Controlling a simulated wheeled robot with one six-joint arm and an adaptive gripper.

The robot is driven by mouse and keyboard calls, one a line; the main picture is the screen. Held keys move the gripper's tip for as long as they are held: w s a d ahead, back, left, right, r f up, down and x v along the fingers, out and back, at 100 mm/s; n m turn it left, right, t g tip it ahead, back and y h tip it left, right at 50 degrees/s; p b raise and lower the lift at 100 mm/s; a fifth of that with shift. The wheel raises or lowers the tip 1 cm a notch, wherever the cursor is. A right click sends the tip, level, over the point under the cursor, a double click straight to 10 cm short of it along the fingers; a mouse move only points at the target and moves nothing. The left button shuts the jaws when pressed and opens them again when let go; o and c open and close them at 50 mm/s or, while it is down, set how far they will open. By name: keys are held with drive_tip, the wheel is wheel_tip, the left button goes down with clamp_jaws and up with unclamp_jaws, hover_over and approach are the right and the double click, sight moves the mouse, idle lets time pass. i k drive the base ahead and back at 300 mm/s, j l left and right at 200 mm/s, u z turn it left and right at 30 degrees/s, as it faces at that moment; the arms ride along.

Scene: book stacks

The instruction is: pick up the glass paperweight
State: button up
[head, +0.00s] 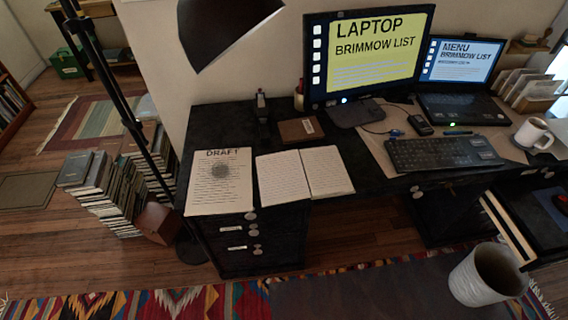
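The sheet lies at the left end of the black desk (375,181).
An open notebook (304,175) lies right of the sheet, with a brown box (300,130) behind it. A black lampshade (225,25) hangs above the desk's left part; its pole (118,100) stands left. Book stacks (105,190) stand on the floor.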

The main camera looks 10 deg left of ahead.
sight(219, 169)
drive_tip(key=j+u, duration=0.1)
drive_tip(key=j, duration=1.55)
